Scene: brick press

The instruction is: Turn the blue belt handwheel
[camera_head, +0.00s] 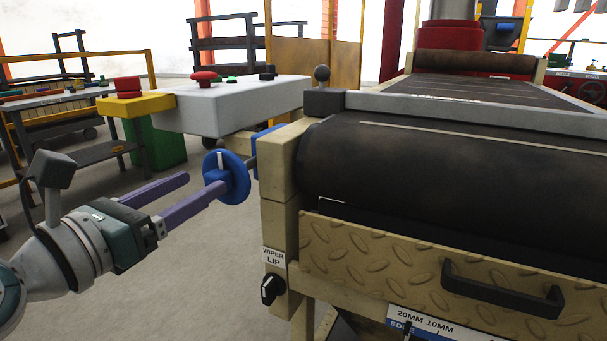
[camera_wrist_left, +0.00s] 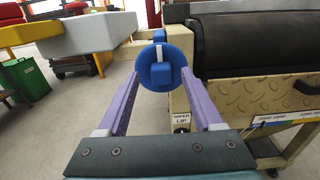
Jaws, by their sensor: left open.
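The blue belt handwheel (camera_head: 226,177) sticks out on a shaft from the left side of the conveyor's beige frame. It has a white mark on its face and a blue hub. My left gripper (camera_head: 200,190) is open, with its two purple fingers pointing at the wheel. In the left wrist view the handwheel (camera_wrist_left: 162,66) sits between and just beyond the fingertips (camera_wrist_left: 160,80). One finger overlaps the hub area in the head view; I cannot tell whether it touches. My right gripper is not in view.
The black conveyor belt (camera_head: 400,160) lies right of the wheel. A grey control box (camera_head: 240,105) with a red button and a yellow arm stands behind it. A black knob (camera_head: 271,289) labelled "wiper lip" and a black handle (camera_head: 500,290) are on the conveyor front.

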